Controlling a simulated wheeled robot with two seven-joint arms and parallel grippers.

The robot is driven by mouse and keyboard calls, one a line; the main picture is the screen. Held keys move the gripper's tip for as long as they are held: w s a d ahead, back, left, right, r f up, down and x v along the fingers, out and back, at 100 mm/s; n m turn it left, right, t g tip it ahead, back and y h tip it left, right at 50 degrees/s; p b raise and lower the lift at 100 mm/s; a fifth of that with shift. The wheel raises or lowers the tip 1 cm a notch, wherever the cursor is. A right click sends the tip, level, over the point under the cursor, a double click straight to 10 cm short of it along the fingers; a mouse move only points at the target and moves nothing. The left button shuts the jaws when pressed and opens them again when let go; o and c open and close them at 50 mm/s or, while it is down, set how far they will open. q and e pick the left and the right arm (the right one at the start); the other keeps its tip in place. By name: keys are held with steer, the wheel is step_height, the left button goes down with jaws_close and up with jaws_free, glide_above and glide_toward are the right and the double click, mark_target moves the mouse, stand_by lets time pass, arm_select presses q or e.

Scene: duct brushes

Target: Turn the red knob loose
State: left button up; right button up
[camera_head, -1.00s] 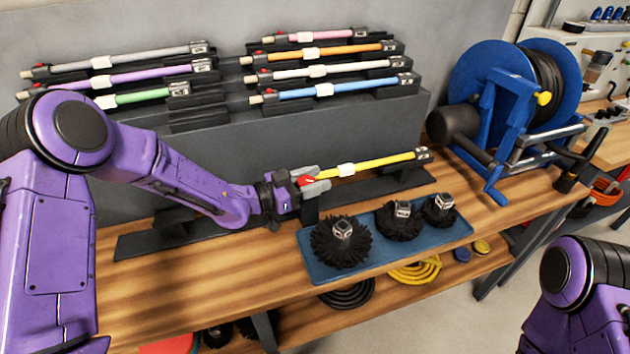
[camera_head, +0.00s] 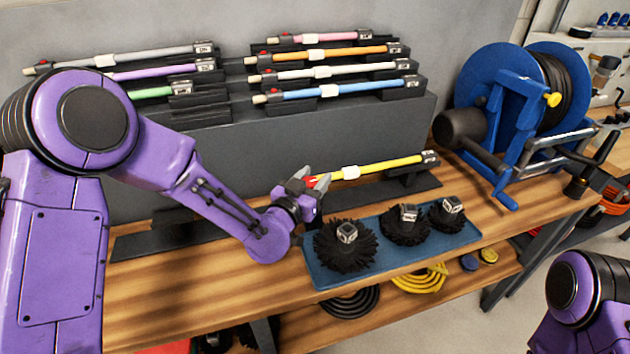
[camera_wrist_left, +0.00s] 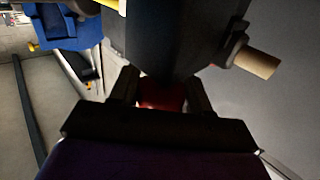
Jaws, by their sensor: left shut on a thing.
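The red knob (camera_head: 312,181) is at the left end of the yellow rod (camera_head: 388,165), which lies on a dark stand on the bench. My left gripper (camera_head: 311,183) is at that end, its fingers on either side of the knob. In the left wrist view the red knob (camera_wrist_left: 162,94) sits between the two dark fingers (camera_wrist_left: 160,90), and the gripper is shut on it. A tan tip (camera_wrist_left: 258,62) sticks out to the right there. The fingers hide part of the knob. My right gripper is out of view; only my right arm shows at the lower right.
A blue tray (camera_head: 312,273) with three black round brushes (camera_head: 345,244) lies just in front of the yellow rod. Racks of coloured rods stand behind. A blue hose reel (camera_head: 510,110) is at the right. Bare bench (camera_head: 190,290) lies at the front left.

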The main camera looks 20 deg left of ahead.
arm_select(q)
steer(key=shift+w+a+r, duration=0.1)
steer(key=shift+w+r, duration=0.05)
steer(key=shift+r, duration=0.3)
steer(key=o, duration=1)
steer(key=shift+c, duration=0.2)
steer(key=shift+f, duration=0.15)
steer(key=shift+f, duration=0.1)
steer(key=shift+s, duration=0.45)
steer(key=s+a+b, duration=0.1)
steer(key=s+b, duration=0.1)
steer(key=s, duration=0.7)
steer(key=shift+s+a, duration=0.3)
steer(key=shift+a, duration=0.05)
